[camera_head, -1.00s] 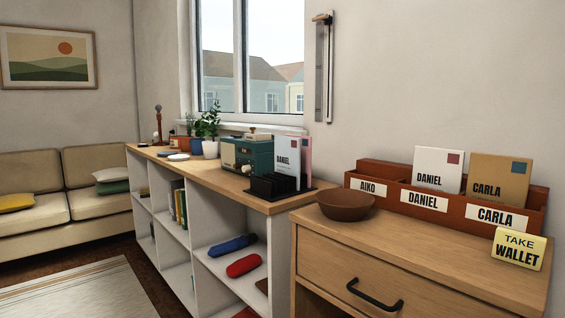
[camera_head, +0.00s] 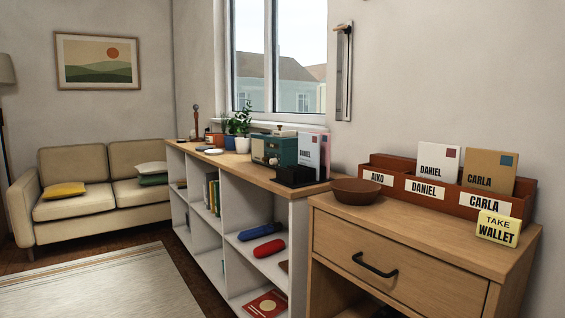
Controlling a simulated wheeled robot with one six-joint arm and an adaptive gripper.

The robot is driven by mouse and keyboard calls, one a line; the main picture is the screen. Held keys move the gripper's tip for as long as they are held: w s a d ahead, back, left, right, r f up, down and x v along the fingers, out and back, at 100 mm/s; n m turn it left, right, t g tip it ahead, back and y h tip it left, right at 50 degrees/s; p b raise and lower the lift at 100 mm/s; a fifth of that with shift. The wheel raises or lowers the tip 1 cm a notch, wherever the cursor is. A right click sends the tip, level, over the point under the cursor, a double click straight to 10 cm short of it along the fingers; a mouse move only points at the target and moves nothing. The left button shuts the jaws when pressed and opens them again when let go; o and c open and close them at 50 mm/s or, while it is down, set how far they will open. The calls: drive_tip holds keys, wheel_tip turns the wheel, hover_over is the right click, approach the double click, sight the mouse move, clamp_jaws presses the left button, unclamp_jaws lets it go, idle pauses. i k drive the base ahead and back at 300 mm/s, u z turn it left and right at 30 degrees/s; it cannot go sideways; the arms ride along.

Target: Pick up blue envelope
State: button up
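A pale, faintly bluish envelope (camera_head: 308,150) marked DANIEL stands upright in a black rack (camera_head: 292,178) at the near end of the long shelf. A pink envelope (camera_head: 325,153) stands just behind it, mostly hidden. No envelope in view is strongly blue. A white envelope (camera_head: 437,163) marked DANIEL and a tan envelope (camera_head: 488,172) marked CARLA stand in a brown sorter (camera_head: 452,203) labelled AIKO, DANIEL and CARLA. My gripper is not in view.
The sorter, a brown bowl (camera_head: 357,190) and a yellow TAKE WALLET sign (camera_head: 497,228) are on the wooden cabinet (camera_head: 400,235). A teal radio (camera_head: 274,149) is left of the rack. Open floor and a rug (camera_head: 100,285) lie left of the white shelf (camera_head: 237,225).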

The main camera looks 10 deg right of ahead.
sight(308, 144)
drive_tip(key=u, duration=0.35)
drive_tip(key=k, duration=0.85)
drive_tip(key=u, duration=0.85)
drive_tip(key=i, duration=1.3)
drive_tip(key=z, duration=0.8)
drive_tip(key=i, duration=0.8)
drive_tip(key=z, duration=0.95)
